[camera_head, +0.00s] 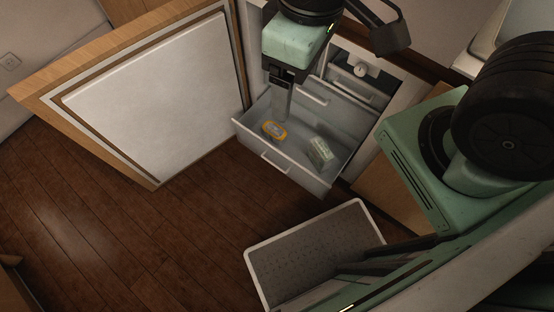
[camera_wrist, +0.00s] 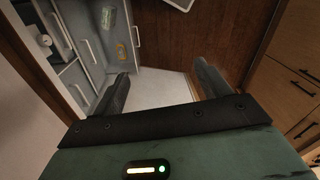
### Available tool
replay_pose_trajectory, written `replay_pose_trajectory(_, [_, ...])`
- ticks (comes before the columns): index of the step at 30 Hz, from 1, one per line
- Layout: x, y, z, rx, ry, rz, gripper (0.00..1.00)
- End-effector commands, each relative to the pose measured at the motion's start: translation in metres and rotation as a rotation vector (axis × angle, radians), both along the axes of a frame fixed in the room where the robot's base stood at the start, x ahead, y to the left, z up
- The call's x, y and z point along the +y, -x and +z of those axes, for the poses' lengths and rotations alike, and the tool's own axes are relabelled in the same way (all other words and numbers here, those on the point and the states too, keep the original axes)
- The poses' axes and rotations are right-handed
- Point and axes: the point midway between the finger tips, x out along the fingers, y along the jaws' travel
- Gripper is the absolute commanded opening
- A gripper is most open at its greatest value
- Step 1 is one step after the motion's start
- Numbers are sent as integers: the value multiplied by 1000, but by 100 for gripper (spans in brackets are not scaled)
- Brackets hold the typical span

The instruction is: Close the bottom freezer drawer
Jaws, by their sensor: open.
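The bottom freezer drawer (camera_head: 327,181) is pulled out, with its front panel and handle facing the floor at the lower left. It holds a yellow-and-grey package (camera_head: 274,130) and a pale green-white package (camera_head: 320,152). The drawer also shows at the upper left of the wrist view (camera_wrist: 124,40). My gripper (camera_head: 281,112) appears above the drawer's left side in the head view; contact with the drawer cannot be told. In the wrist view my gripper (camera_wrist: 163,86) has its two fingers wide apart with nothing between them.
The open freezer door (camera_head: 155,98), wood-edged with a white inner panel, stands left of the drawer. Other freezer drawers (camera_head: 345,85) sit above inside the cabinet. Wooden cabinets (camera_wrist: 290,90) show at the right of the wrist view. The dark wood floor (camera_head: 130,225) at the left is clear.

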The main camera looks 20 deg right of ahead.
Motion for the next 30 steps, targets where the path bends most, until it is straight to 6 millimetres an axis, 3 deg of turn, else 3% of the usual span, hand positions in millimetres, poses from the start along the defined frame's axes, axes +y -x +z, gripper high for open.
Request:
replay_pose_trajectory(1, [0,0,-3,1,1,3,61])
replay_pose_trajectory(5, [1,-5,-26,-1,6,44,25])
replay_pose_trajectory(8, [2,-12,-60,-4,17,116,0])
replay_pose_trajectory(30, [8,-88,-326,-25,147,803,0])
